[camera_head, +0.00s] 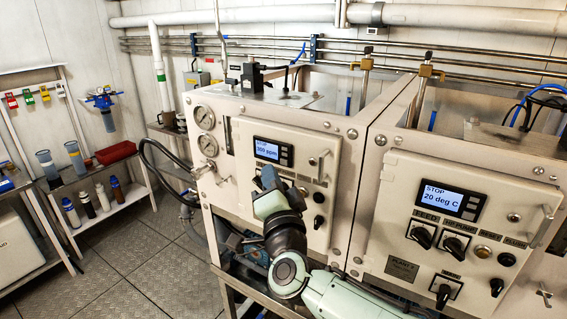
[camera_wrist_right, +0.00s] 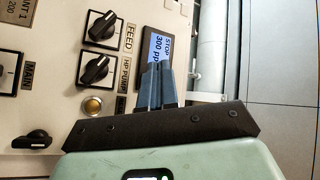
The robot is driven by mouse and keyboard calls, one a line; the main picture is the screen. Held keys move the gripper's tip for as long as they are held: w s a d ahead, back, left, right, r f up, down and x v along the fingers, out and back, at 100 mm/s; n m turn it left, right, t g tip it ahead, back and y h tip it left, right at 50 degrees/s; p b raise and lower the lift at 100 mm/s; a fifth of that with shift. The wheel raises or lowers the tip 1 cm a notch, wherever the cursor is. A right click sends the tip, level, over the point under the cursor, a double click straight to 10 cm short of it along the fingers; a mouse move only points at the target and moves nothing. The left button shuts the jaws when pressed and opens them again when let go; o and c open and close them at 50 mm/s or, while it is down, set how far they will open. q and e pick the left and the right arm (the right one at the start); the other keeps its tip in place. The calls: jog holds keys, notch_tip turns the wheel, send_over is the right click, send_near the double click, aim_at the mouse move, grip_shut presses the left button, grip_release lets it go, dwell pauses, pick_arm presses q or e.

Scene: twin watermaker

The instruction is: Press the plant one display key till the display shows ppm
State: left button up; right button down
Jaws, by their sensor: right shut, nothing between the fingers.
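The plant one panel (camera_head: 246,188) is the left of two white panels. Its display (camera_head: 267,150) reads STOP and what looks like 300 ppm. The display keys (camera_head: 287,155) are on the dark strip at the display's right side. In the right wrist view the display (camera_wrist_right: 157,46) also shows ppm, and the fingers cover the area beside it where the keys sit. My right gripper (camera_head: 267,178) is shut and empty, with its fingertips just below the display in the head view. I cannot tell whether they touch a key. My left gripper is not in view.
The right panel's display (camera_head: 440,198) reads STOP, 20 deg C. Black knobs (camera_wrist_right: 97,70) and a yellow button (camera_wrist_right: 93,105) sit close to the fingers. A metal handle (camera_head: 323,164) stands out right of the display. A shelf with bottles (camera_head: 88,205) is at the left, with open floor before it.

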jog(key=shift+s+a, duration=0.5)
jog(key=shift+s, duration=0.25)
jog(key=shift+s+a, duration=0.5)
jog(key=shift+s, duration=0.2)
